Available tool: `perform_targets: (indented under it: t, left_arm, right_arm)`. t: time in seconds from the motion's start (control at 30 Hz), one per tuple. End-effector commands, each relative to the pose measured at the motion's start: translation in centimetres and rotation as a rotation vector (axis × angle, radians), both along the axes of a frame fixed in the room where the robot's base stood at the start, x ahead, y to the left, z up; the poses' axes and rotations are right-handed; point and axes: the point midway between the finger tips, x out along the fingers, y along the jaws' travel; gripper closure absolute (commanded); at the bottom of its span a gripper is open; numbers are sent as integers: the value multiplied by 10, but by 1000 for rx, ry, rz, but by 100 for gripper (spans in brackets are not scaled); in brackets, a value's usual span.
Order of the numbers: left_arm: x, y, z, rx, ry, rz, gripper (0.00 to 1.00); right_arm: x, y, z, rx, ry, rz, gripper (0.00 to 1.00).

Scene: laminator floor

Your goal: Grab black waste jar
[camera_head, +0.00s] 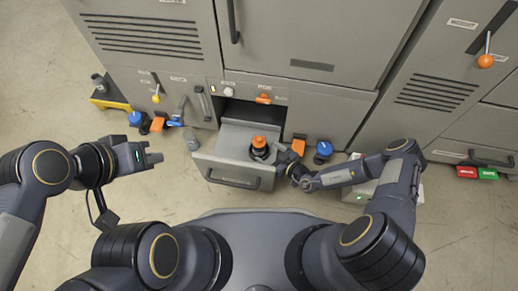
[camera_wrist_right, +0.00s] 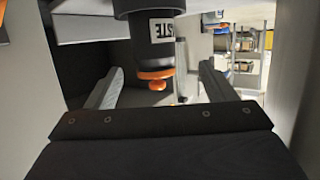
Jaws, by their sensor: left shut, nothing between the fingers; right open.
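The black waste jar (camera_head: 260,153) has an orange top and stands in the open grey drawer (camera_head: 215,167). In the right wrist view the jar (camera_wrist_right: 150,33) shows a white label, partly readable as "STE", and an orange band. My right gripper (camera_head: 279,158) is at the right side of the jar, low at the drawer. In its wrist view the open fingers (camera_wrist_right: 162,70) are spread with the jar ahead between them; I cannot tell if they touch it. My left gripper (camera_head: 156,158) is shut and empty, left of the drawer above the floor.
The grey machine cabinet (camera_head: 300,45) stands behind the drawer. Blue-topped jar (camera_head: 322,152) and orange block (camera_head: 298,145) stand right of the drawer. Red (camera_head: 467,172) and green (camera_head: 487,173) boxes lie far right.

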Motion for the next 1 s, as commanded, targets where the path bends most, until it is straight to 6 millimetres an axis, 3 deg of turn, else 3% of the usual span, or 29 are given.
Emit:
perform_targets:
  t: [0.5, 0.77, 1.0]
  left_arm:
    - [0, 0, -31, 0, 0, 0, 100]
    - [0, 0, -31, 0, 0, 0, 100]
    - [0, 0, -31, 0, 0, 0, 100]
  right_arm:
    - [49, 39, -22, -4, -6, 7, 23]
    - [52, 41, -21, -2, -5, 7, 23]
    - [52, 41, -21, -3, -6, 6, 50]
